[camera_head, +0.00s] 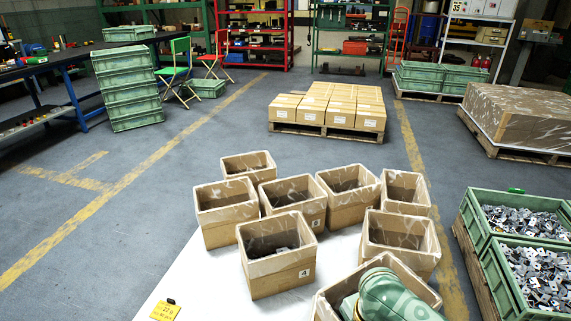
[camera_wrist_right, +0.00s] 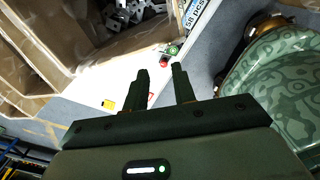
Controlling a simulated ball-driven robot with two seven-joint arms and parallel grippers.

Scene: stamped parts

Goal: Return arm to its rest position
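My right arm (camera_head: 390,298) enters the head view at the bottom right, in front of and partly over an open cardboard box (camera_head: 421,287). Its gripper is hidden there. In the right wrist view my right gripper (camera_wrist_right: 160,73) shows two dark fingers standing apart with nothing between them, so it is open and empty. Beyond the fingertips are a white surface (camera_wrist_right: 128,77) and a small red button (camera_wrist_right: 163,62). My left gripper is in neither view.
Several open lined boxes stand close together, including one marked 4 (camera_head: 275,278). Green crates (camera_head: 487,230) of metal stampings stand at right. A yellow card (camera_head: 164,311) lies at the white surface's front. The floor (camera_head: 130,240) at left is clear. A lined box (camera_wrist_right: 60,50) fills the wrist view's left.

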